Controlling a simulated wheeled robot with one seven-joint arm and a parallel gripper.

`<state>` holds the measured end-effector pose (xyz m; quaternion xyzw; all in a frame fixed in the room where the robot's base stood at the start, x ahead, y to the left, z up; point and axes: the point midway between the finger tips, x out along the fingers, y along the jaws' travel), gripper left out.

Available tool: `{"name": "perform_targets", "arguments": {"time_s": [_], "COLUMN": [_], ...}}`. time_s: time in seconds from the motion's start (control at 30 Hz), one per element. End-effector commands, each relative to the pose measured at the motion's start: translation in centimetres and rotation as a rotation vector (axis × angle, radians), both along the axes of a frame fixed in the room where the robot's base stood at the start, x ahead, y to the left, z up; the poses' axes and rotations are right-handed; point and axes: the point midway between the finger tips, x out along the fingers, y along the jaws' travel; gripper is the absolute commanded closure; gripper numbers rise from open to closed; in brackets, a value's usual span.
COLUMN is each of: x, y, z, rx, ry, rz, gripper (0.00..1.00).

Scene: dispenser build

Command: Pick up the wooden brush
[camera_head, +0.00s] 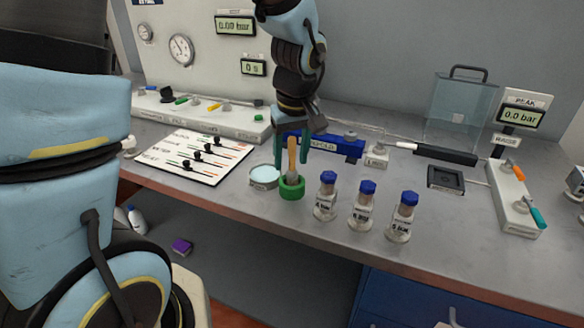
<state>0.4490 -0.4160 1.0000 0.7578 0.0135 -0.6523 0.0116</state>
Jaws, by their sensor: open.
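The wooden brush (292,158) stands upright, handle up, in a small green round holder (292,188) near the front of the bench. Its lower end is hidden inside the holder. My gripper (292,150) points down from above, its green fingers apart on the left and right of the handle. The handle's top shows between the fingers. I cannot tell whether either finger touches it.
A shallow round dish (264,177) stands just left of the holder. Several blue-capped bottles (326,198) stand to its right. A blue manifold (340,146) lies behind. A white board with slim tools (190,154) lies left. The grey bench (450,215) is clear at front right.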

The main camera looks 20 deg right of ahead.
Motion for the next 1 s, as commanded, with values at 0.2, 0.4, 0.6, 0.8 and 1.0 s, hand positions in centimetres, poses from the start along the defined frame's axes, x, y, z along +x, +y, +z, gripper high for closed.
{"name": "perform_targets", "arguments": {"time_s": [0.2,0.4,0.6,0.8,1.0], "x": [0.01,0.0,0.0,0.01,0.01], "y": [-0.01,-0.02,-0.02,-0.02,-0.02], "z": [-0.03,-0.01,0.01,0.01,0.02], "rx": [0.0,0.0,0.0,0.0,0.0], "ry": [-0.001,0.0,-0.001,-0.001,-0.001], "rz": [0.0,0.0,0.0,0.0,0.0], "gripper": [0.45,0.68,0.9,1.0,1.0]}}
